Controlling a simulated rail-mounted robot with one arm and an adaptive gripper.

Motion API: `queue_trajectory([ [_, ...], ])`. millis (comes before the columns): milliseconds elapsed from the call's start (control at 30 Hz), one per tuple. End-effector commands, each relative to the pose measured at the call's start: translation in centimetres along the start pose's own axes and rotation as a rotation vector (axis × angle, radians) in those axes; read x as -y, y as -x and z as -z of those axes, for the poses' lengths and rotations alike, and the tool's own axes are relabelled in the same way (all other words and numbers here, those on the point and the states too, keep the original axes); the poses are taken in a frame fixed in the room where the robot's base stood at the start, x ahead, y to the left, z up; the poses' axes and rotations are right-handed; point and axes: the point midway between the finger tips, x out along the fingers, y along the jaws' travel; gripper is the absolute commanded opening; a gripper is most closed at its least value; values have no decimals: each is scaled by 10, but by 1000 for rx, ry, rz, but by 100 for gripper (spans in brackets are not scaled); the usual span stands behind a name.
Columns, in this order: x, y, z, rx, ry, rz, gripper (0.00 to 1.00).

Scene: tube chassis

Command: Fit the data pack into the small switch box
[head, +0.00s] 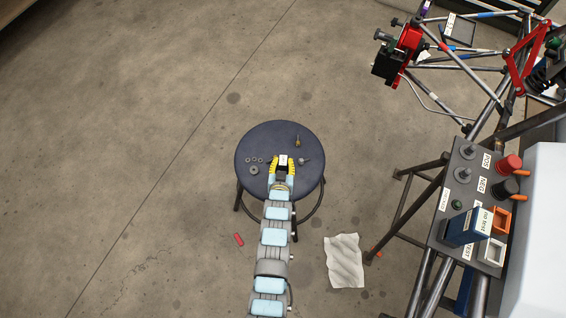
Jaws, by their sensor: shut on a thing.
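My gripper (283,163) is over the round dark stool (262,190), with its yellow fingers shut on a small dark block with a white label (283,158). This block looks like the data pack, but its label is too small to read. I cannot tell if it still touches the stool top. A grey panel box (452,203) with switches is on the tube frame at the right; it may be the small switch box.
Small rings and metal parts (254,169) lie on the stool around my gripper. The tube chassis (490,110) fills the right side, with a red and black device (397,55) jutting left. A white cloth (345,261) and a red piece (239,239) lie on the floor. The left floor is clear.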

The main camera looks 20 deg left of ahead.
Motion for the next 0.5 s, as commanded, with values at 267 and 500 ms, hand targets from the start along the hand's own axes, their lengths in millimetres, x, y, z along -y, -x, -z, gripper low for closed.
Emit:
queue_trajectory([
  [267,0,-1,-1,0,0,0,0],
  [500,0,-1,-2,0,0,0,48],
])
